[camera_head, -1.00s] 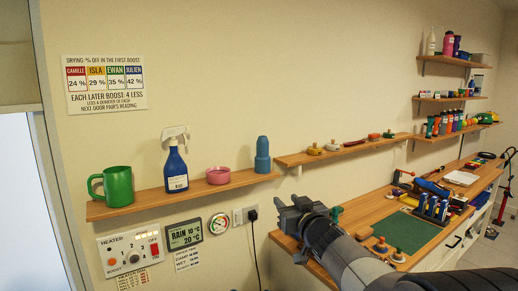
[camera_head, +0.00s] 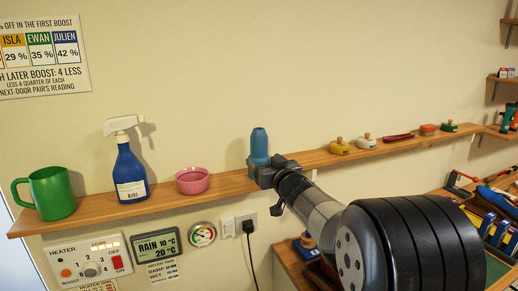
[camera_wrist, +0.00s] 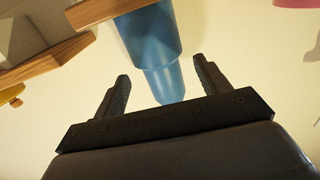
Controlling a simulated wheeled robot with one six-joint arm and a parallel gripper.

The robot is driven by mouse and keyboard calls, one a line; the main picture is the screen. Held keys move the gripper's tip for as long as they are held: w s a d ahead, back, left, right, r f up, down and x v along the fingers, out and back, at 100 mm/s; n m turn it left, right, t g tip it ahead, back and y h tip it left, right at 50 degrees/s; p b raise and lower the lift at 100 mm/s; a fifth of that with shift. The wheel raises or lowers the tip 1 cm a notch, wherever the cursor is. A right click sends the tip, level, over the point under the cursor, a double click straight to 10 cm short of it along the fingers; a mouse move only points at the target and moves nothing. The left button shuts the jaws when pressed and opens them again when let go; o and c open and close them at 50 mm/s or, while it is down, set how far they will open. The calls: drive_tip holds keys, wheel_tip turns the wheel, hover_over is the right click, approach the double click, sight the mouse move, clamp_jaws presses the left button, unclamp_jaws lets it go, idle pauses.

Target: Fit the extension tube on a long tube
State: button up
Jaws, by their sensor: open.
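A blue stepped, tube-like object (camera_head: 259,143) stands upright on the wall shelf, narrower at its top. I cannot tell for sure that it is the extension tube. My gripper (camera_head: 265,172) is at its lower part in the head view, hiding some of it. In the wrist view the blue object (camera_wrist: 148,40) shows upside down, its narrow end between the two spread fingers of my gripper (camera_wrist: 161,68). Clear gaps show on both sides, so the gripper is open and not closed on it. I cannot make out a long tube.
The wall shelf (camera_head: 110,208) also bears a green mug (camera_head: 52,193), a blue spray bottle (camera_head: 130,175) and a pink bowl (camera_head: 192,181). To the right are a yellow item (camera_head: 340,148) and a red dish (camera_head: 397,137). A heater panel (camera_head: 90,265) is below.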

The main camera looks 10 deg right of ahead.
sight(263, 156)
drive_tip(key=shift+w+a+r, duration=0.15)
drive_tip(key=shift+w+r, duration=0.05)
drive_tip(key=shift+w, duration=0.25)
drive_tip(key=shift+w+a+r+p, duration=0.15)
drive_tip(key=shift+w+p, duration=0.35)
drive_tip(key=shift+w, duration=0.65)
drive_tip(key=shift+w+a+r+p, duration=0.15)
drive_tip(key=shift+w+p, duration=0.35)
drive_tip(key=shift+w, duration=0.6)
drive_tip(key=shift+f, duration=0.1)
drive_tip(key=shift+s+f, duration=0.1)
drive_tip(key=c, duration=1.1)
